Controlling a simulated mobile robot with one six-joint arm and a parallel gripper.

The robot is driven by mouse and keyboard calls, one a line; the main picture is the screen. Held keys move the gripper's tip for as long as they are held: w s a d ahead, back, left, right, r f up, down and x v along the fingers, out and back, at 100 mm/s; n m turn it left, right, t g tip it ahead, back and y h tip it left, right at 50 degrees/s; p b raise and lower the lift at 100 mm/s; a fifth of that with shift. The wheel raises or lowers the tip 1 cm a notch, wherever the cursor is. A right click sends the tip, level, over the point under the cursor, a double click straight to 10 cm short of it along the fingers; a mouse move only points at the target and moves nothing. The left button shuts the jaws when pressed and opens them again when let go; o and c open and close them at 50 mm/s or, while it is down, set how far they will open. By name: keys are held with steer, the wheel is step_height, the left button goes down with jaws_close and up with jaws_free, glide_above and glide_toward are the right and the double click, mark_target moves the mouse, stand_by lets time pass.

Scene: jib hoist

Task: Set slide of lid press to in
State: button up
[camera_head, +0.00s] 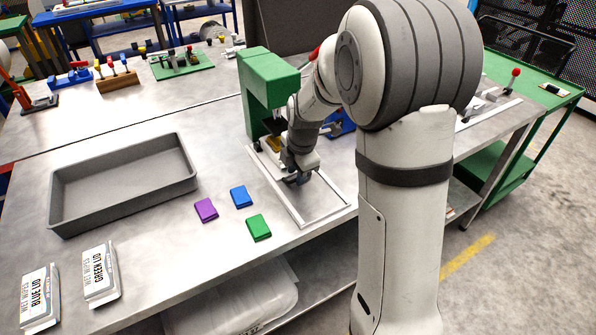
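The lid press (268,80) is a green C-shaped frame standing on the metal table, in the middle of the view. Its pale slide rails (325,212) run out from under the press toward the table's front edge. A small part with yellow and dark pieces (272,146) sits at the back of the rails, under the press head; my wrist partly covers it. My gripper (297,180) is low over the rails, just in front of the press. Its fingers are small and partly hidden, so I cannot tell whether they are open or touching the slide.
A grey tray (62,205) stands at left. Purple (206,210), blue (241,197) and green (259,227) lids lie in front of the press. A green cart (545,95) stands at right.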

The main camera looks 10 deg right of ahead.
step_height(320, 180, up, 8)
steer(key=s, duration=0.1)
steer(key=shift+s+d+f, duration=0.2)
steer(key=shift+s, duration=0.05)
stand_by(0.4)
steer(key=s+r+m, duration=0.1)
steer(key=s+m, duration=0.9)
steer(key=s, duration=0.1)
steer(key=s+d+r+m+p, duration=0.1)
steer(key=s+r+m, duration=0.1)
steer(key=s+m, duration=0.9)
steer(key=shift+s+d+r+m+t+h, duration=0.25)
steer(key=shift+s+d+m+t+h, duration=0.05)
steer(key=shift+s, duration=0.1)
